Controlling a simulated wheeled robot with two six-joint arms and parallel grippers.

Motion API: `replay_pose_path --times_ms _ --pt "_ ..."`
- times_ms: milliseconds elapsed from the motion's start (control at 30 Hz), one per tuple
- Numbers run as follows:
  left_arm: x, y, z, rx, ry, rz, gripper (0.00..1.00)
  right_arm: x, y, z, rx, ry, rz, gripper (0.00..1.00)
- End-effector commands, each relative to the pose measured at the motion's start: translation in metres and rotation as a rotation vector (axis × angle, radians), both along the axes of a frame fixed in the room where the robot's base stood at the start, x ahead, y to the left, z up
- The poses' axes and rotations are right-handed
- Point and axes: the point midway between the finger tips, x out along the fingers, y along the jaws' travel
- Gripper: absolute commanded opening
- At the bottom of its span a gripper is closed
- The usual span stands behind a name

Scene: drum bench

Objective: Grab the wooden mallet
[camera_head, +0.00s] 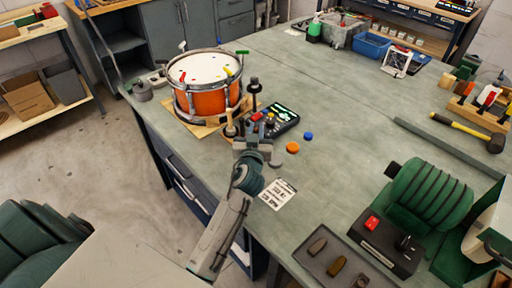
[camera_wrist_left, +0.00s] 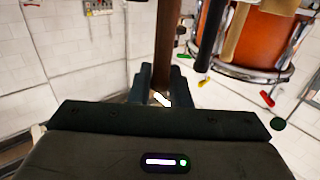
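My left gripper (camera_head: 253,136) reaches over the bench's near edge, just in front of the drum, at a small tool stand (camera_head: 226,134). In the left wrist view, a brown wooden shaft (camera_wrist_left: 165,45) stands upright between the two fingers (camera_wrist_left: 160,88). It looks like the mallet's handle, but its head is not clear. The fingers lie close on both sides of the shaft, and I cannot tell whether they press on it. A dark-topped upright tool (camera_head: 254,88) stands just beyond the gripper. My right gripper is not in view.
An orange drum (camera_head: 208,101) stands behind the stand. A black device (camera_head: 283,121), orange disc (camera_head: 292,147) and paper card (camera_head: 279,194) lie nearby. A yellow-handled hammer (camera_head: 462,128) and green machine (camera_head: 430,195) are at right. The middle of the bench is clear.

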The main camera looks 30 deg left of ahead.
Motion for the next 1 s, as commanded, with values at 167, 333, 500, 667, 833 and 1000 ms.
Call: replay_pose_path --times_ms 167,333,500,667,833,1000 --pt "0.000 0.000 0.000 0.000 0.001 0.000 0.00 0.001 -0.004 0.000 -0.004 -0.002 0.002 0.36" --pt "0.000 0.000 0.000 0.000 0.001 0.000 0.00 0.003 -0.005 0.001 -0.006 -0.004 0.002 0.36" --pt "0.000 0.000 0.005 0.000 0.000 0.001 0.00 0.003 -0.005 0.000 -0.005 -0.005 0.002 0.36" --pt "0.000 0.000 0.021 -0.001 -0.004 0.000 0.00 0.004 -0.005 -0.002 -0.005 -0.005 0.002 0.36" --pt "-0.015 0.002 0.033 0.001 0.001 0.000 0.00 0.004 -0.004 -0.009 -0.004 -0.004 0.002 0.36" --pt "-0.056 0.008 0.036 0.003 0.001 0.000 0.00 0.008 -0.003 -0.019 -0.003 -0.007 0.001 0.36"
